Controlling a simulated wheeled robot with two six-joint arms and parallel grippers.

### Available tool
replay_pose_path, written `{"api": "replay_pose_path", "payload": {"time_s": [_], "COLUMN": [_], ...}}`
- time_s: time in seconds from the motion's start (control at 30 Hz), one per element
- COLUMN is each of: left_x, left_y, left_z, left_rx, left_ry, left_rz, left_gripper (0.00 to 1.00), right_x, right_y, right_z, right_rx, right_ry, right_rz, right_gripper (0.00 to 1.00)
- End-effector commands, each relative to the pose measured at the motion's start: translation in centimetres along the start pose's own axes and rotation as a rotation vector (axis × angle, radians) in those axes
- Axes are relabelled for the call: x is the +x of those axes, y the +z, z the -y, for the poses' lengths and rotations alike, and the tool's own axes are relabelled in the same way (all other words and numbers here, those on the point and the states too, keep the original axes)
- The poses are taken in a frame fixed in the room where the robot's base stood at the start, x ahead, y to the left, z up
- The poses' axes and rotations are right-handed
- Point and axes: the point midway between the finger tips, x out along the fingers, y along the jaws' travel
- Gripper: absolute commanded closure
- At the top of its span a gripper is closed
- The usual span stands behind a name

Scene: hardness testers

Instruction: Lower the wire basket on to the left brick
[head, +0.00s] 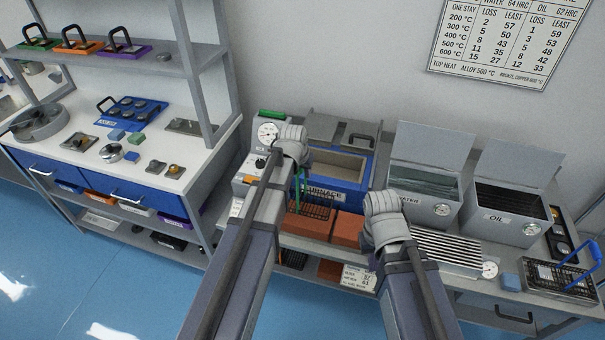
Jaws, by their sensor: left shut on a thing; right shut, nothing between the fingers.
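My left gripper (294,158) is shut on the green handle (303,187) of a dark wire basket (314,212). The basket hangs in front of the furnace (336,194), over the left brick (312,228), an orange-red block. Whether its underside touches the brick I cannot tell, and my arm hides its left part. The right brick (347,228) lies beside it, bare on top. My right gripper (382,222) is shut and empty, just right of the right brick.
The blue furnace stands open behind the bricks. The water tank (428,196) and oil tank (508,212) stand right with raised lids. A ribbed metal rack (446,250) and a blue-handled basket (562,280) lie in front of them.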

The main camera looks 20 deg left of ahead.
Motion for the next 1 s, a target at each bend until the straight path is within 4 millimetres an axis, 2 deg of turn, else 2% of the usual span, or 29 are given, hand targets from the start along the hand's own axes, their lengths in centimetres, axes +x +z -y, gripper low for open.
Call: {"api": "replay_pose_path", "payload": {"time_s": [0.03,0.2,0.4,1.0], "left_x": [0.8,2.8,4.5,4.8], "left_y": [0.3,1.1,1.9,2.0], "left_z": [0.0,0.0,0.0,0.0], "left_rx": [0.0,0.0,0.0,0.0], "left_ry": [0.0,0.0,0.0,0.0], "left_rz": [-0.001,-0.001,-0.001,-0.001], "left_gripper": [1.0,1.0,1.0,1.0], "right_x": [0.9,3.0,4.9,5.1], "right_y": [-0.1,-0.2,-0.3,-0.3], "right_z": [0.1,0.3,0.5,0.5], "right_rx": [0.0,0.0,0.0,0.0], "right_ry": [0.0,0.0,0.0,0.0], "right_rz": [0.0,0.0,0.0,0.0], "right_gripper": [1.0,1.0,1.0,1.0]}}
